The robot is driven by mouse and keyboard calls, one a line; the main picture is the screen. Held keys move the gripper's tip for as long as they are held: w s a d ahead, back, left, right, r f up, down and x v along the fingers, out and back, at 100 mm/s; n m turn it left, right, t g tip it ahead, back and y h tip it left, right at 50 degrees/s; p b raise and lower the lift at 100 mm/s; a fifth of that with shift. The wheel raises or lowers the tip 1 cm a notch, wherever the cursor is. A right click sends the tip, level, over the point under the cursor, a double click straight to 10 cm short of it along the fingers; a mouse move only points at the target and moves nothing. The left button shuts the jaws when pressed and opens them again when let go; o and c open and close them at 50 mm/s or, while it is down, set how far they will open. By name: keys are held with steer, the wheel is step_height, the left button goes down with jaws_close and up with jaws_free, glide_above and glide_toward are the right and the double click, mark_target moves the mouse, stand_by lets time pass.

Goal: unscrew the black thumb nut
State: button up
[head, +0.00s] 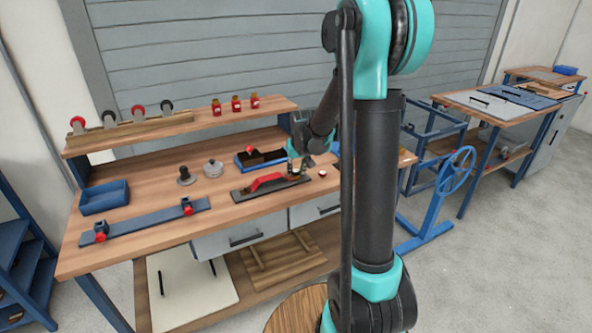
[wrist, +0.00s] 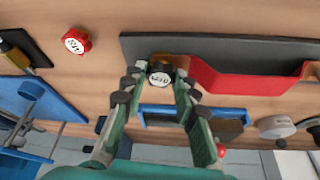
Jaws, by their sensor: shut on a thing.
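The black thumb nut (wrist: 159,75) has a pale marked face and sits at the left end of the dark plate (wrist: 215,48) in the wrist view, beside the red piece (wrist: 240,80). My gripper (wrist: 158,80) has its two green fingers with dark pads on either side of the nut, shut on it. In the head view my gripper (head: 298,172) is low over the right end of the dark plate (head: 240,195), which bears the red piece (head: 266,182). The nut is too small and covered to make out there. I cannot tell how the nut is joined to what lies beneath.
A grey round pot (head: 213,169) and a blue rail (head: 145,222) with red knobs are to the left. A shelf (head: 190,124) overhangs the bench.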

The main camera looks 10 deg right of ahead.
steer(key=n, duration=0.2)
steer(key=n+y, duration=0.1)
steer(key=n, duration=0.1)
steer(key=shift+w+d, duration=0.1)
steer(key=shift+d, duration=0.1)
steer(key=n+g+y, duration=0.1)
steer(key=n, duration=0.1)
steer(key=shift+n, duration=0.4)
steer(key=o, duration=1)
steer(key=shift+o, duration=0.2)
